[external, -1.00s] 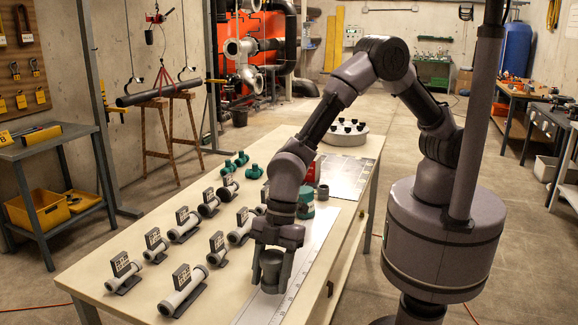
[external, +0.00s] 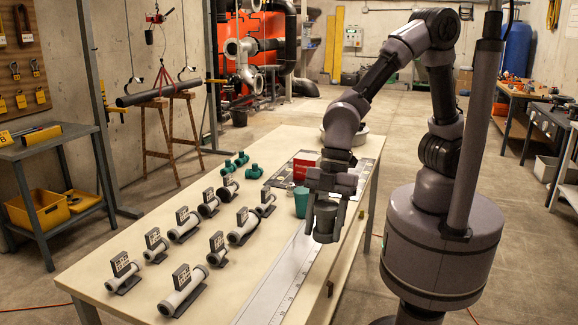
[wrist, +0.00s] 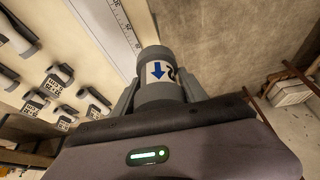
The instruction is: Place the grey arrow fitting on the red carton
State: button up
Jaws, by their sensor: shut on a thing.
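My gripper (external: 326,222) is shut on the grey arrow fitting (external: 326,214) and holds it above the right edge of the long table. In the wrist view the fitting (wrist: 155,60) sits between my two fingers. A white label with a blue arrow pointing toward the camera shows on its side. The red carton (external: 305,165) stands farther back on the table, behind and slightly left of my gripper. My arm hides part of the carton's right side. The carton is not visible in the wrist view.
A teal cup-like piece (external: 301,202) stands just left of my gripper. Several grey pipe fittings with square tags (external: 184,292) cover the table's left side. Teal fittings (external: 253,172) lie near the carton. A long ruler strip (external: 275,285) runs along the right edge.

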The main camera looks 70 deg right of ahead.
aim_at(322, 207)
jog(key=r, duration=0.7)
jog(key=shift+w+d, duration=0.15)
jog(key=shift+w, duration=0.05)
jog(key=w+d+m+t+p, duration=0.1)
jog(key=w+d+m+p, duration=0.15)
jog(key=w+d, duration=0.65)
jog(key=w+d+m+t+p, duration=0.1)
jog(key=w+d+m+p, duration=0.3)
jog(key=d, duration=0.8)
jog(key=s+d+m+t+h+p, duration=0.25)
jog(key=d+m, duration=0.35)
jog(key=d, duration=2.5)
notch_tip(322, 207, down, 5)
jog(key=shift+g+h, duration=0.25)
jog(key=shift+g, duration=0.2)
jog(key=w+d, duration=0.2)
jog(key=w, duration=0.2)
jog(key=w+d+f+p, duration=0.1)
jog(key=w+d, duration=0.1)
jog(key=w, duration=0.3)
jog(key=w+d+f+p, duration=0.1)
jog(key=w+d, duration=0.1)
jog(key=w, duration=0.2)
jog(key=shift+w+d, duration=0.35)
jog(key=shift+w, duration=0.05)
notch_tip(322, 207, down, 3)
jog(key=shift+w+d+f, duration=0.1)
jog(key=shift+w+f, duration=0.05)
jog(key=shift+f, duration=0.05)
